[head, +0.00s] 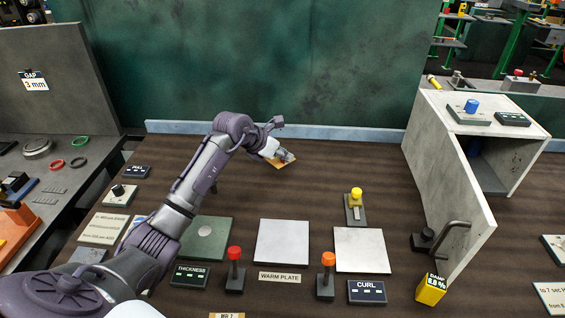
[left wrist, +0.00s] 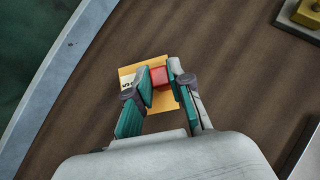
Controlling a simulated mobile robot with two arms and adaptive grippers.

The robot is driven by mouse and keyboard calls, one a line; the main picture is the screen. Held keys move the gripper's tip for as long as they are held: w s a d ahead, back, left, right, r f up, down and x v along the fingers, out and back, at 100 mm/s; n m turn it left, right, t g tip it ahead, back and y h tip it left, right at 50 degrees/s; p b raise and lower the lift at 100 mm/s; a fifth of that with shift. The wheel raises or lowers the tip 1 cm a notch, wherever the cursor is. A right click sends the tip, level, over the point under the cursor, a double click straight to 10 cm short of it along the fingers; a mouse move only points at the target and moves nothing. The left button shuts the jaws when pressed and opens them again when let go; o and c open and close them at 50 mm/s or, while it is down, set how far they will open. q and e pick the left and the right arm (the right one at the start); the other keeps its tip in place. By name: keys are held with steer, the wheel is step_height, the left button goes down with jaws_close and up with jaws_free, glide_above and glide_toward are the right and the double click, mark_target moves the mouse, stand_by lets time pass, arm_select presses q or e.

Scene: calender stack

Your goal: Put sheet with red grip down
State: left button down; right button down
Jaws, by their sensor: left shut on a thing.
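The sheet (head: 281,165) is a small orange-yellow square at the far middle of the brown table. In the left wrist view the sheet (left wrist: 155,65) shows a white label with dark marks, partly covered by a finger. Its red grip (left wrist: 160,76) is a small block between the fingers. My left gripper (head: 284,156) is shut on the red grip, with the sheet beneath the fingertips. I cannot tell whether the sheet touches the table. My right gripper is not in view.
White plates (head: 282,242) (head: 360,250) and a green plate (head: 206,240) lie near the front. Red (head: 234,256) and orange (head: 328,262) knobbed levers stand between them. A grey cabinet (head: 505,150) with an open door is at right. The table around the sheet is clear.

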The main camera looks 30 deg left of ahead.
mark_target(281, 164)
arm_select(q)
step_height(281, 164, down, 4)
steer(key=shift+r+p, duration=0.1)
steer(key=shift+p, duration=0.35)
steer(key=shift+f, duration=0.2)
steer(key=c, duration=1.2)
jaws_free()
steer(key=shift+o, duration=0.7)
steer(key=shift+f, duration=0.1)
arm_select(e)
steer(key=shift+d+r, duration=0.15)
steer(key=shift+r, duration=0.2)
